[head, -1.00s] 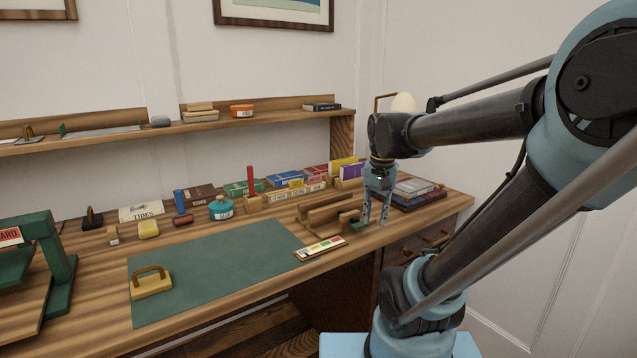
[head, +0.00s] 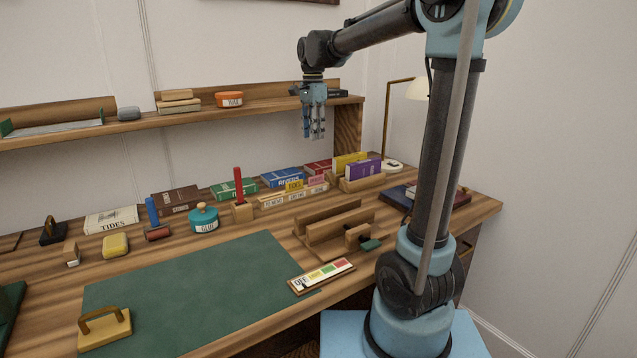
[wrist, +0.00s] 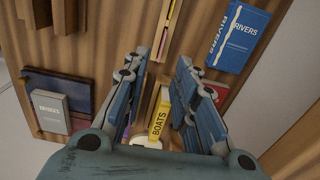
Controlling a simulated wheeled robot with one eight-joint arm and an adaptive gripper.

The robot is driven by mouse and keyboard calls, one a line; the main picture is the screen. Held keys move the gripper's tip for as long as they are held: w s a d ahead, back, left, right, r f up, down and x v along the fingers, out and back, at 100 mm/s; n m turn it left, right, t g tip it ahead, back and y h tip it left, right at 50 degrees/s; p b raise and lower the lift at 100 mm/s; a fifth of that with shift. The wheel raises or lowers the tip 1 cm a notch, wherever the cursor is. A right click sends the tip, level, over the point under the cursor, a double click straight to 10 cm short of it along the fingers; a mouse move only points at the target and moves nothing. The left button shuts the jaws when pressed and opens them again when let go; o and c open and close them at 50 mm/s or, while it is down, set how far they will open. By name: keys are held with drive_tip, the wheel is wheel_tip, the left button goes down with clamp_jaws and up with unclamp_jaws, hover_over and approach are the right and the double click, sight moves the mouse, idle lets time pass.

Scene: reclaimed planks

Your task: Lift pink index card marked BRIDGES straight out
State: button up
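A small pink card (head: 316,180) stands at the right end of a low wooden card rack (head: 268,202) on the desk, beside a yellow card (head: 294,185). Its lettering is too small to read in the head view. In the wrist view, a pink card edge (wrist: 163,42) shows in the rack (wrist: 173,32), near the top. My gripper (head: 314,136) points down, high above the back of the desk at about shelf height. Its fingers are apart and empty in the wrist view (wrist: 160,75), and it is clear of the card.
Behind the rack lie blue (head: 282,177), green and red books. A yellow BOATS book (wrist: 159,120) and a purple book (head: 363,168) stand in a wooden holder to the right. A wooden slotted stand (head: 333,222) is in front. The shelf (head: 190,115) runs along the wall near my gripper.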

hover_over(316, 184)
wheel_tip(316, 184, down, 12)
drive_tip(key=f, duration=0.4)
drive_tip(key=shift+w+d+f, duration=0.1)
drive_tip(key=shift+w, duration=0.1)
drive_tip(key=shift+f, duration=0.55)
drive_tip(key=shift+c, duration=0.6)
clamp_jaws()
